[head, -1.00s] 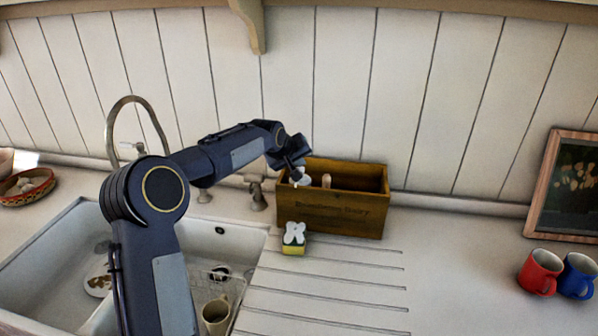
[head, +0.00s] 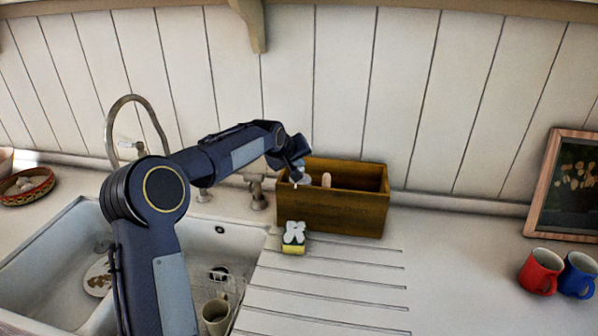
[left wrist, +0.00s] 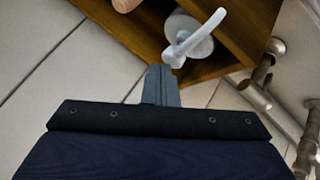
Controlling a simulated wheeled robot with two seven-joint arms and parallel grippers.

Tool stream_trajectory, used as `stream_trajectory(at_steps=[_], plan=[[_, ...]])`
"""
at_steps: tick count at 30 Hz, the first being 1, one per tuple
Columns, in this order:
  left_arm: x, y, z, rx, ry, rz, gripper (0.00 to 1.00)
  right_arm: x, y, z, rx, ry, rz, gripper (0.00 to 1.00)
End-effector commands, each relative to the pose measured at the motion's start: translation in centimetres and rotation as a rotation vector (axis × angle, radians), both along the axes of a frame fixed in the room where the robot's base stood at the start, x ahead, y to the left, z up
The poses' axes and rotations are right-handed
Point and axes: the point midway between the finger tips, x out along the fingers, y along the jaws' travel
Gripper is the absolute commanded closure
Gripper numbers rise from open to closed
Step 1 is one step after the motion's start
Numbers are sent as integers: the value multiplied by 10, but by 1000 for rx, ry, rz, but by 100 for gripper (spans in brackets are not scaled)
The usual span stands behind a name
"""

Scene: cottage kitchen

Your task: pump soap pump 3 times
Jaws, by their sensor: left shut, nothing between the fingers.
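The soap pump (head: 301,182) is white and stands inside a wooden crate at its left end, with only its top showing in the head view. In the left wrist view, its pump head and long spout (left wrist: 187,42) show from above. My left gripper (left wrist: 162,72) is shut and empty, its fingertips close to the pump head. In the head view, the left gripper (head: 298,166) is just above the pump. I cannot tell whether the fingers touch it. My right gripper is not in view.
The wooden crate (head: 345,215) also holds a wooden-handled thing (head: 326,180). A sponge (head: 293,248) sits in front of it. A tap (head: 257,192) stands left of the crate behind the sink (head: 245,233). Red (head: 540,270) and blue mugs (head: 577,275) stand far right.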

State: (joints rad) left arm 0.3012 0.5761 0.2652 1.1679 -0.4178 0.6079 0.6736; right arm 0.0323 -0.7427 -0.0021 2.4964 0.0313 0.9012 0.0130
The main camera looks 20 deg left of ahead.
Motion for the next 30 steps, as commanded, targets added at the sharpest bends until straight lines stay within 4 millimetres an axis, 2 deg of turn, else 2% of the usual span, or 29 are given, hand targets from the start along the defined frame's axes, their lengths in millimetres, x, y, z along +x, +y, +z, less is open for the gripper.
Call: stream_trajectory(at_steps=[3,13,30], plan=[[0,0,-7,1,2,0,100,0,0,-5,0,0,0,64],[0,0,-6,0,4,-1,100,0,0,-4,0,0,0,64],[0,0,4,1,3,-1,100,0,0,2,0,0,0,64]])
